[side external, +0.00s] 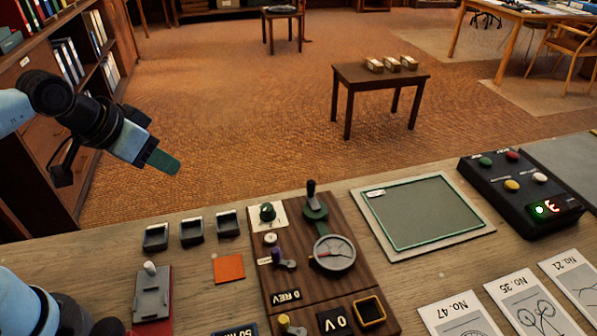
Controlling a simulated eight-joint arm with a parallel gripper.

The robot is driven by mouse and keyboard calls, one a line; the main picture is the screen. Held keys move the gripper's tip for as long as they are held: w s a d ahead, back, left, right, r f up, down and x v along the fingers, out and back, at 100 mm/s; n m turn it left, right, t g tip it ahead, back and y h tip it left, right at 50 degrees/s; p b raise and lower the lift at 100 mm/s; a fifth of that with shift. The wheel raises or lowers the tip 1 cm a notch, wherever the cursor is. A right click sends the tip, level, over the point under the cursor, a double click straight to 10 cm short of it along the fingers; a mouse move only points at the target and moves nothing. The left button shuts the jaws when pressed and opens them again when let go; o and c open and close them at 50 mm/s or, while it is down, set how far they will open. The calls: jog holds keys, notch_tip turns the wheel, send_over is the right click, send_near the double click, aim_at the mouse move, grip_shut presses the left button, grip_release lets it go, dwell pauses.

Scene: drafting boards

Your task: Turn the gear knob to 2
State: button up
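My gripper (163,161) is high at the upper left, above the bench's far edge and well away from the controls. Its green fingertips appear as one block, so its opening cannot be judged. No control is clearly labelled as a gear knob or bears a readable 2. A grey slotted plate (152,296) at left has a white-topped stick (150,269). My gripper touches none of these.
Small black trays (191,232) and an orange square (229,268) lie left of the panel. A green-framed board (425,213), a black button box (523,194) with lit digits and numbered cards (530,301) are right. Space above the bench looks clear.

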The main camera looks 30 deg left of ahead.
jog(key=shift+o, duration=1.4)
jog(key=w+d+r+m+g, duration=0.2)
jog(key=w+d+m+g, duration=0.1)
jog(key=w+d+m, duration=0.3)
jog(key=shift+d+r+m+g, duration=0.15)
jog(key=shift+d+m+g, duration=0.15)
jog(key=shift+d, duration=0.1)
jog(key=m+g, duration=0.3)
jog(key=m, duration=0.3)
send_over(267, 207)
notch_tip(267, 207, down, 3)
notch_tip(267, 207, down, 11)
jog(key=shift+f, duration=0.1)
grip_shut()
